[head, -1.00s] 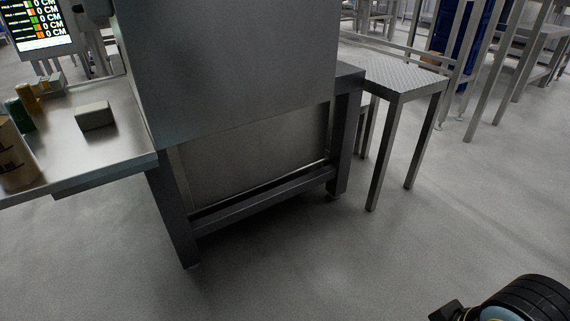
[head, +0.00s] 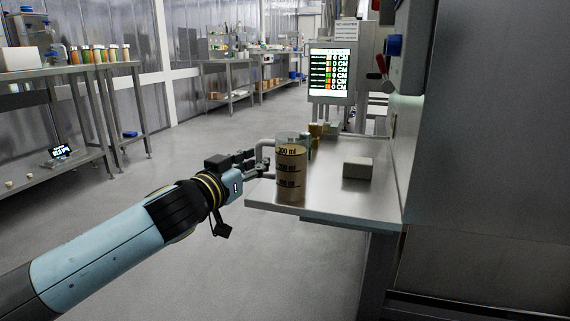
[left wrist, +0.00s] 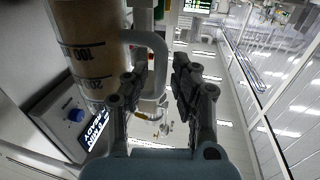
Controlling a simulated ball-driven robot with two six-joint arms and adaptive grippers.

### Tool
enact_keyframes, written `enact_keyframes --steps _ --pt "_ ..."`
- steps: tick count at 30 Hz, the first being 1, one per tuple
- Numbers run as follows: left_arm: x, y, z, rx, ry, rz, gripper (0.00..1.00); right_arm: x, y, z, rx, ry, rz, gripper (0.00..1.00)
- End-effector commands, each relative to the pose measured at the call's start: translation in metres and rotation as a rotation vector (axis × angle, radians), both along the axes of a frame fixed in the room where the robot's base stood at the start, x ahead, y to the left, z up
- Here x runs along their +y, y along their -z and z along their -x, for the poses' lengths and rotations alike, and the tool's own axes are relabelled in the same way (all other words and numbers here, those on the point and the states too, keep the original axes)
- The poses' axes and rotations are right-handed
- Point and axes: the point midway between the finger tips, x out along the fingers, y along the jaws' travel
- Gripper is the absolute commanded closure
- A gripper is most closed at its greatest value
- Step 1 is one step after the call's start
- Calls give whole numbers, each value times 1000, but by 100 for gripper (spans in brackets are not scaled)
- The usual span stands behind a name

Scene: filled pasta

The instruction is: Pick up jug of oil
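The jug of oil (head: 291,175) is a clear measuring jug with dark ml markings and tan-brown contents. It stands upright near the left edge of the steel shelf (head: 335,208), its handle to the left. My left gripper (head: 262,161) is at the handle. In the left wrist view the jug (left wrist: 88,45) fills the upper left, and its pale handle (left wrist: 157,62) shows near and partly between the fingers. The left gripper's fingers (left wrist: 163,72) are apart; I see no firm grip on the handle. My right gripper is out of view.
A lit display (head: 331,73) stands beyond. A large steel machine (head: 485,130) blocks the right. Open floor (head: 215,150) lies left.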

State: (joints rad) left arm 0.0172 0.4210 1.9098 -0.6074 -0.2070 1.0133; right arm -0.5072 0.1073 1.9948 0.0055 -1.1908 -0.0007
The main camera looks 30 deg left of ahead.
Motion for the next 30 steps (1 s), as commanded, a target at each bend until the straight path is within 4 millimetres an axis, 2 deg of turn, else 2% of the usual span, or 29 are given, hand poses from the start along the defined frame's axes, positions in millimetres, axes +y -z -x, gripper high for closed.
enact_keyframes --steps 4,12,18,30 --pt "1 -2 -18 -2 -1 2 74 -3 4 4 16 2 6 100" --pt "1 1 -20 1 0 -1 76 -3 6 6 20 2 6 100" --pt "1 1 -20 1 0 -1 100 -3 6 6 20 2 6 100" --pt "1 1 -20 1 0 -1 100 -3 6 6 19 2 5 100"
